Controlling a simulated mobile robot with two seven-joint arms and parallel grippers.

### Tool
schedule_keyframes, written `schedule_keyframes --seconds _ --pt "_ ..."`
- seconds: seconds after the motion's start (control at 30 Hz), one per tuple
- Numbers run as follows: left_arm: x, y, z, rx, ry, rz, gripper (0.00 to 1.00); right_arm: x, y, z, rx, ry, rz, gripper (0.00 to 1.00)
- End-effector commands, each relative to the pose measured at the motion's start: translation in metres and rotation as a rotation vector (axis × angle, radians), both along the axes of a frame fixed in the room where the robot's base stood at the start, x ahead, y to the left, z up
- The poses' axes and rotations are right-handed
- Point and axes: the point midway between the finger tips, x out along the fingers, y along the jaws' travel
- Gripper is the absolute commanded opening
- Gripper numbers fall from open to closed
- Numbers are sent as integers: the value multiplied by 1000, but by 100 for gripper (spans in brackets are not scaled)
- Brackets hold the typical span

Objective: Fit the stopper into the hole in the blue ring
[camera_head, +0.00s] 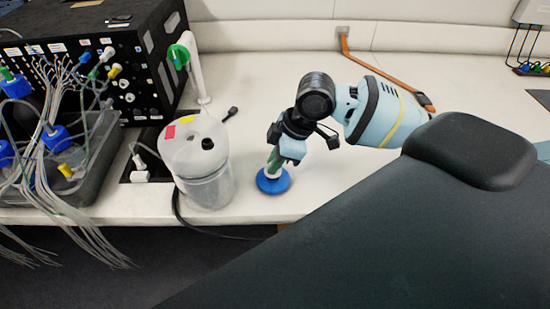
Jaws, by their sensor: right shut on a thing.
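The blue ring (273,187) lies flat on the white worktop near its front edge, right of the white canister. My right gripper (276,156) points down just above the ring. It is shut on the stopper (272,172), a slim pale green and white piece, partly hidden by the fingers. The lower end of the stopper is over or at the middle of the ring. I cannot tell whether it is inside the hole. My left gripper is not in view.
A white canister (203,190) stands close left of the ring. A black box (152,62) and a grey tray (98,150) with many tubes stand at the left. An orange strap (372,67) lies at the back. The worktop (260,90) behind my right gripper is clear.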

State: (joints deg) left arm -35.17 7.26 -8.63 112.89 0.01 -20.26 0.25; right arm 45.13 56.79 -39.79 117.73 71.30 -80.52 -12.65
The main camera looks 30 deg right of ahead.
Motion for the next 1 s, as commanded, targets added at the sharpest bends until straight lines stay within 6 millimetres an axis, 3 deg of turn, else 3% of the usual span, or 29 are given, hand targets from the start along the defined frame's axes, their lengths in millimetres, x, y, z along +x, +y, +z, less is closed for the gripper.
schedule_keyframes --seconds 1.0 --pt "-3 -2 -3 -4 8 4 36 0 0 -22 0 1 0 0"
